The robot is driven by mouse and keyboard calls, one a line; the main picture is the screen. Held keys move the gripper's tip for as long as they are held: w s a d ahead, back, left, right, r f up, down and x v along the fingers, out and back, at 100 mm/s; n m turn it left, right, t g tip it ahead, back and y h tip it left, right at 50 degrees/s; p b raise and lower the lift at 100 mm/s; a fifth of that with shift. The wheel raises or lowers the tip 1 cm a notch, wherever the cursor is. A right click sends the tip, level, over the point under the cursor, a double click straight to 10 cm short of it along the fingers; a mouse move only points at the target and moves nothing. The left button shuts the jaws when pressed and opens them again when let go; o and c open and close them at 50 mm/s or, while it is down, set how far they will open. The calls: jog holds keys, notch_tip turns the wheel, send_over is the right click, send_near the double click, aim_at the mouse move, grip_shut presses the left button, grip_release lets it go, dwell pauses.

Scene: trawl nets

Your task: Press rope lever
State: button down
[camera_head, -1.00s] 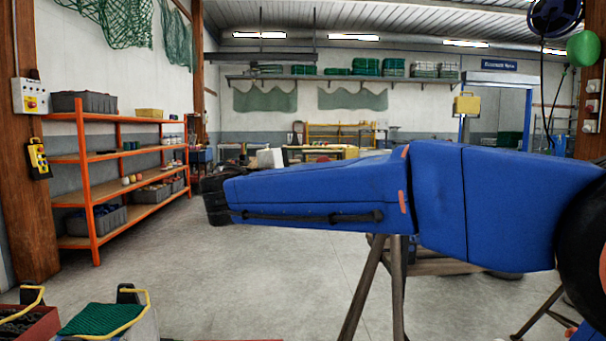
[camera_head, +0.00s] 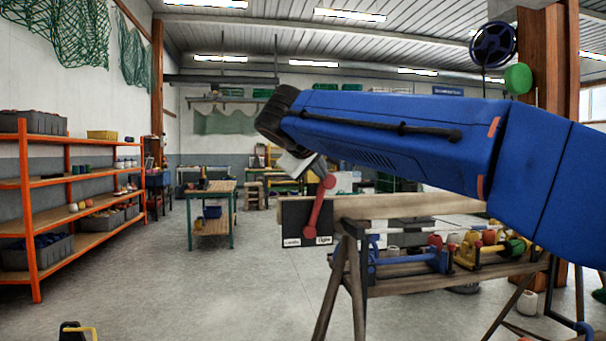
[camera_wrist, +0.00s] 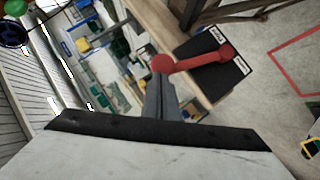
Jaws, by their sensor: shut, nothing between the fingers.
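The rope lever (camera_head: 316,208) is a red bar with a round red knob at its top. It leans up to the right on a black plate (camera_head: 292,217) with two white labels, fixed at the end of a wooden beam. My gripper (camera_head: 319,167) is shut and empty, coming down from the upper left with its tip at the knob. In the wrist view the grey fingers (camera_wrist: 159,88) end just at the knob of the red lever (camera_wrist: 205,58). I cannot tell whether they touch. The black plate (camera_wrist: 222,68) lies behind the lever there.
The wooden beam (camera_head: 400,206) rests on trestle legs. Below it, a shelf (camera_head: 450,272) carries red, yellow and blue gear. An orange rack (camera_head: 24,200) stands at left and a green-legged table (camera_head: 212,190) further back. The floor between is clear.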

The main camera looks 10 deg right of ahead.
jog(key=d+f+m+y, duration=0.1)
jog(key=d+f+y, duration=0.1)
jog(key=d, duration=0.4)
jog(key=shift+d+m+g, duration=0.3)
jog(key=shift+f, duration=0.1)
dwell(0.3)
